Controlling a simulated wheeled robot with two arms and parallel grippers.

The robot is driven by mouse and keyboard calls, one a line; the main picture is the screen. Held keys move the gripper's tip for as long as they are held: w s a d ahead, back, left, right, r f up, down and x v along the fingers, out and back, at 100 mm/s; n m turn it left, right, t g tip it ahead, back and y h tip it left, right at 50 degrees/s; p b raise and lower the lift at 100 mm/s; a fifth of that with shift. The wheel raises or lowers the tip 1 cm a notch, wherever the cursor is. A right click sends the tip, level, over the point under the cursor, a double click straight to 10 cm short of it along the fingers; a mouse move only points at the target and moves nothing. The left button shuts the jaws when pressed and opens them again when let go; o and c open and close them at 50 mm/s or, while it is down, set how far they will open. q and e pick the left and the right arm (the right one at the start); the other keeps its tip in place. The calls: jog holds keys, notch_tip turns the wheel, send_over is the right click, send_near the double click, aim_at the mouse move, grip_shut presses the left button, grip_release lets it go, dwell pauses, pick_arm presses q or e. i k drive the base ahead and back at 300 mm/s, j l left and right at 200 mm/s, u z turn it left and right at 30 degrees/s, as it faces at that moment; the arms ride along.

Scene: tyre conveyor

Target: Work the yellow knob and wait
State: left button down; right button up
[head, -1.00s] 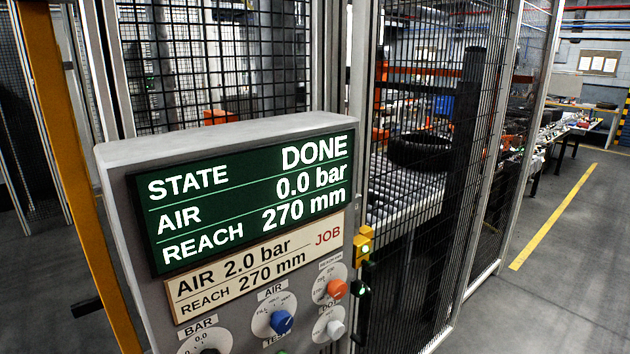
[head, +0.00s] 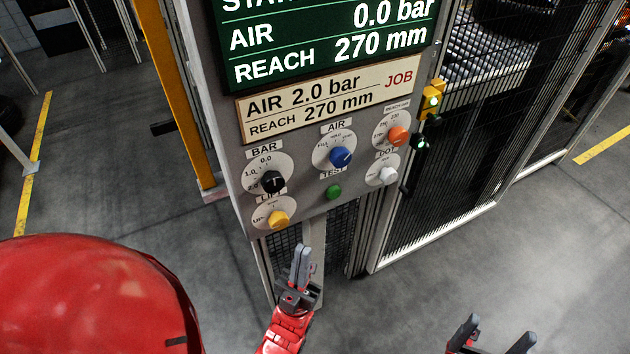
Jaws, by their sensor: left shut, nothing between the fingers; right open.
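The yellow knob (head: 279,219) sits at the lower left of the control panel, on a round white dial labelled LIFT. Part of that label is covered by the dial above, and "UP" shows at the dial's left. My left gripper (head: 302,252) is just below and to the right of the yellow knob in the picture, shut and empty, fingers pointing up. It does not appear to touch the knob. My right gripper (head: 496,328) is open and empty at the bottom right, away from the panel. The display (head: 330,40) reads AIR 0.0 bar and REACH 270 mm; its STATE value is cut off.
Near the yellow knob are a black BAR knob (head: 272,181), a blue AIR knob (head: 340,157), a green TEST button (head: 333,192), an orange knob (head: 397,137) and a white DOT knob (head: 387,175). A mesh fence (head: 460,170) stands to the right. A yellow post (head: 175,90) stands left.

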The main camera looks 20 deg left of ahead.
aim_at(278, 220)
jog(key=j+u, duration=0.2)
jog(key=u, duration=0.15)
jog(key=j+u, duration=0.15)
jog(key=u, duration=0.25)
jog(key=i, duration=0.05)
